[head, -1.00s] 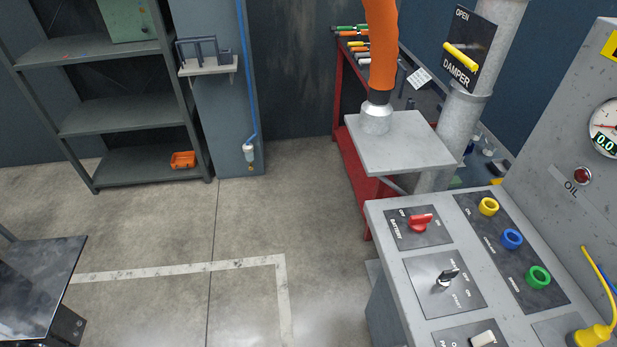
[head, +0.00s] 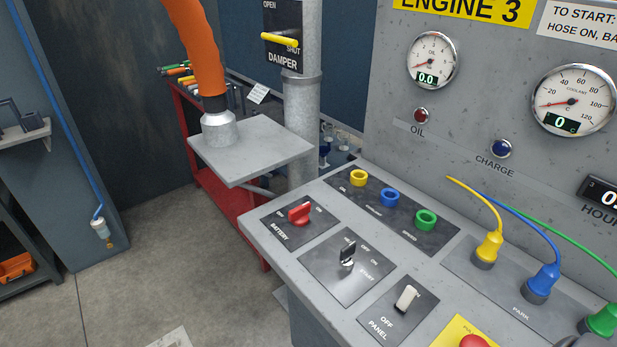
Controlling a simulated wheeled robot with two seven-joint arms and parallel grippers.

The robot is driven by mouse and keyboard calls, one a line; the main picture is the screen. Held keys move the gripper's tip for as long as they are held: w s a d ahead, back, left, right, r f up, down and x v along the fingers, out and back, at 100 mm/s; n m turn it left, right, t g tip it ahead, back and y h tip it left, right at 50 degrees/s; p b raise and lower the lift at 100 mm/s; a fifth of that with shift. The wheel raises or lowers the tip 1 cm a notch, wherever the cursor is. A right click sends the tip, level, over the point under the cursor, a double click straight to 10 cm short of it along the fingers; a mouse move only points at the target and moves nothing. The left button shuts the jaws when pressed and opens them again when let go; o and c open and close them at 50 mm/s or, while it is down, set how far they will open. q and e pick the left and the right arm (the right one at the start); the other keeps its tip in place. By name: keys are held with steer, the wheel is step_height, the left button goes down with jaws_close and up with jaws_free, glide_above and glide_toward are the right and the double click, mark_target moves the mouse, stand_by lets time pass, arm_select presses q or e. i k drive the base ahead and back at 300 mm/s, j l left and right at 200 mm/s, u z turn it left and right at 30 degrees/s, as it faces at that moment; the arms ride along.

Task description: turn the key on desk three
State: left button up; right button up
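The key (head: 347,254) sits upright in its switch on a dark plate (head: 332,283) marked OFF, ON and START. The plate is on the sloping top of the grey desk (head: 270,237), below a panel with a yellow ENGINE 3 sign (head: 463,8). Left of the key is the red battery switch (head: 300,214), with OFF and ON marks. Right of it is the white panel switch (head: 406,297), marked OFF. Neither of my grippers is in view.
Yellow, blue and green sockets (head: 390,197) line the desk's back. Yellow, blue and green plugs (head: 541,283) stand at the right. A red button (head: 473,342) is at the bottom edge. An orange hose (head: 195,50) stands on a grey shelf (head: 250,150).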

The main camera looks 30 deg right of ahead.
mark_target(346, 260)
steer(key=z, duration=1.3)
steer(key=l, duration=0.1)
